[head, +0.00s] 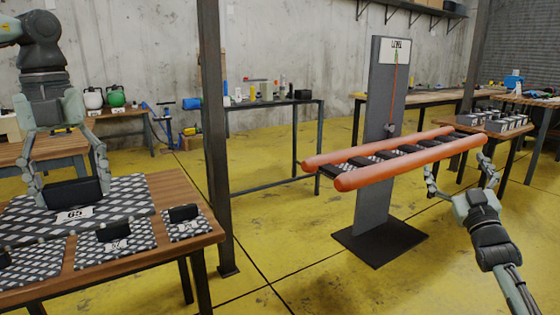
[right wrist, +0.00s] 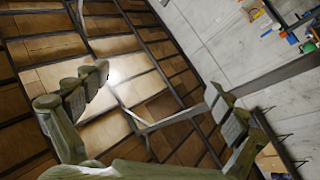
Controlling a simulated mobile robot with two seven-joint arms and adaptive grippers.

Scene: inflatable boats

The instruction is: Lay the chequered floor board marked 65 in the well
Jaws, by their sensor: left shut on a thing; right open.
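The chequered floor board marked 65 (head: 120,196) lies on the wooden table at the left in the head view, with a black block-shaped handle (head: 75,192) on it. My left gripper (head: 68,186) is shut on that handle from above, a finger on each side. The orange inflatable boat (head: 370,178) is held up by a grey stand. The well (head: 400,157) between its two tubes shows dark cross strips and chequered patches. My right gripper (head: 460,170) is open and empty near the boat's right end. The right wrist view shows its spread fingers (right wrist: 160,92) with nothing between them.
Smaller chequered boards with black handles (head: 115,240) (head: 185,222) lie on the front of the left table (head: 150,262). A dark post (head: 215,130) stands between this table and the boat. Yellow floor (head: 290,225) is clear between them.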

